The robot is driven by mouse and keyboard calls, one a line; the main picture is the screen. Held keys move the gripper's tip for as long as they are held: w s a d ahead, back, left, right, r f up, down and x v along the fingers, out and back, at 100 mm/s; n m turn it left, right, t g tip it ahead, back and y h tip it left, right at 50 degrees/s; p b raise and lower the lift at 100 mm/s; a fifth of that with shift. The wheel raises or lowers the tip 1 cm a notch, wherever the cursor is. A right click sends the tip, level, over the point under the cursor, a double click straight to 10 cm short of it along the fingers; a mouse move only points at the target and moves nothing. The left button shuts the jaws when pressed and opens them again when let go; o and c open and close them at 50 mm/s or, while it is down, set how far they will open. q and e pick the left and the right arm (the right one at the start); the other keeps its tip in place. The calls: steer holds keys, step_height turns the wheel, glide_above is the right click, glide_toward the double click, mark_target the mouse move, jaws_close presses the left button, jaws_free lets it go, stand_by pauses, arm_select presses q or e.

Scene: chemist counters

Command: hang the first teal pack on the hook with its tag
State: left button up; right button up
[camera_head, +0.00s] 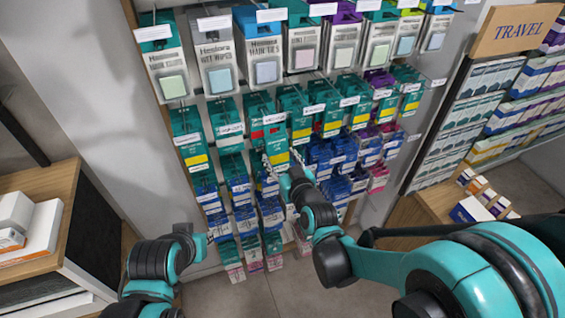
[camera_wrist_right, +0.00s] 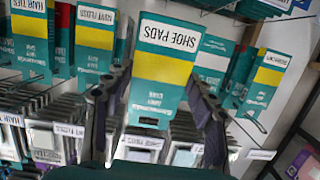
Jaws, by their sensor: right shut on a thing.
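A teal pack with a yellow band and the words "SHOE PADS" (camera_wrist_right: 162,70) fills the middle of the right wrist view, upside down. My right gripper (camera_wrist_right: 157,95) has one finger on each side of it and is shut on it. In the head view my right gripper (camera_head: 292,168) is close in front of the rack, by a teal and yellow pack (camera_head: 277,146). Hooks with white tags (camera_head: 275,118) hold teal packs around it. Whether the held pack is on a hook cannot be told. My left gripper (camera_head: 205,240) is low left of the rack, its jaws unclear.
Similar packs hang close on both sides in the rack. Grey and teal boxes (camera_head: 173,84) hang above, blue packs (camera_head: 240,188) below. A wooden shelf (camera_head: 60,205) stands at left, and a TRAVEL shelf (camera_head: 515,30) at right.

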steer(key=shift+r+x, duration=0.2)
steer(key=shift+x, duration=0.75)
steer(key=shift+r+x, duration=0.2)
steer(key=shift+x, duration=0.75)
steer(key=shift+r+x, duration=0.2)
steer(key=shift+x, duration=0.75)
steer(key=shift+b+x, duration=0.45)
steer(key=shift+x, duration=0.45)
steer(key=shift+f, duration=0.1)
steer(key=o, duration=1.2)
steer(key=shift+s, duration=0.15)
